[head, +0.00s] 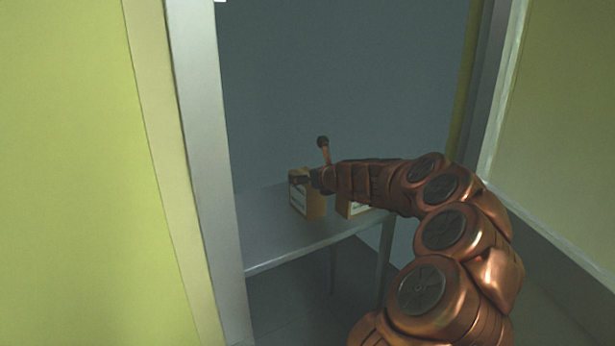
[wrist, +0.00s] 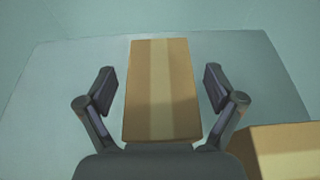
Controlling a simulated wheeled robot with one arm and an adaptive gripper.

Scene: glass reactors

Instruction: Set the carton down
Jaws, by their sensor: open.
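A brown carton (head: 306,202) with a pale label stands on a grey table (head: 262,240) seen through a doorway. In the wrist view the same carton (wrist: 161,90) shows from above, with a lighter tape strip along its middle. My gripper (wrist: 158,88) is open, with one finger on each side of the carton and a visible gap on both sides. In the head view my gripper (head: 303,180) is at the top of the carton, and my arm hides part of the area behind it.
A second carton (head: 352,208) stands just to the right on the table, partly hidden by my arm; its corner shows in the wrist view (wrist: 282,150). The metal door frame (head: 205,150) is at the left. Bare table lies left of the cartons.

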